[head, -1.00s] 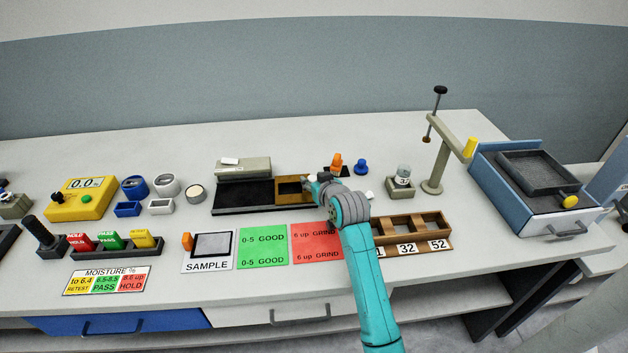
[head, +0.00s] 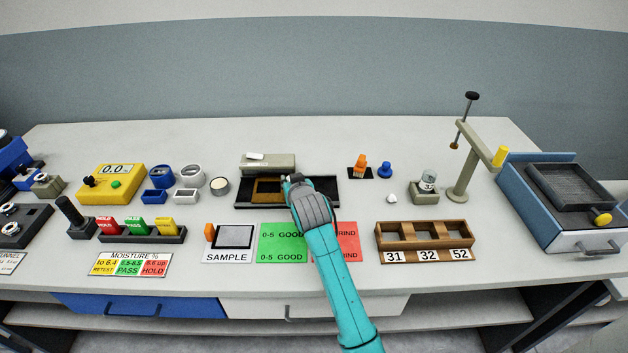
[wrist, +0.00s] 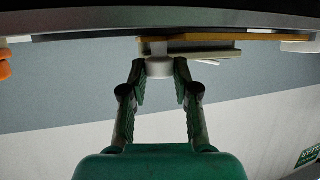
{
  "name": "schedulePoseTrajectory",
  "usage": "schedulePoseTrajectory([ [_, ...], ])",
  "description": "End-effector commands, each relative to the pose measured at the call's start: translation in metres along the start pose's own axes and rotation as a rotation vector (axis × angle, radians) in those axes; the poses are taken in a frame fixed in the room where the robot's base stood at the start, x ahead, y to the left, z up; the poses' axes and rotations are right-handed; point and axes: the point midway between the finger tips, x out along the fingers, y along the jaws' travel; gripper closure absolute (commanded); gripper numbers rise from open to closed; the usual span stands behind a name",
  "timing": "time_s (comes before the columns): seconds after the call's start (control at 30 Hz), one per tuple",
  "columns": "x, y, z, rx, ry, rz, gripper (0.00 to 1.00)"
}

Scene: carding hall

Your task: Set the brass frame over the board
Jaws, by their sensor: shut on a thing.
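The brass frame (head: 268,186) is a dark gold rectangle over the left half of the black board (head: 324,187), in front of a grey block. My gripper (head: 294,180) is at the frame's right side, partly hidden by my arm. In the wrist view my gripper (wrist: 160,78) has its fingers either side of a pale round knob (wrist: 160,66) and is shut on it. The brass frame shows there edge-on as a gold strip (wrist: 205,38), close to the dark board surface (wrist: 100,24). I cannot tell whether it touches the board.
The grey block (head: 268,163) with a white piece on it stands behind the board. Green cards (head: 282,243) and a red card (head: 348,240) lie in front. A wooden tray (head: 424,239) and a post stand (head: 466,170) are to the right.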

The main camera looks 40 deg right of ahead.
Motion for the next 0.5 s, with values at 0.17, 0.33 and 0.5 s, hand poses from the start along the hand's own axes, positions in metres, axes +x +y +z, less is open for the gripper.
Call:
schedulePoseTrajectory([
  [0.17,0.0036,-0.0147,-0.0024,-0.001,0.002,0.001,1.00],
  [0.33,0.0037,-0.0162,-0.0027,0.001,0.003,-0.001,1.00],
  [0.5,0.0037,-0.0172,-0.0029,0.001,0.003,-0.003,0.58],
])
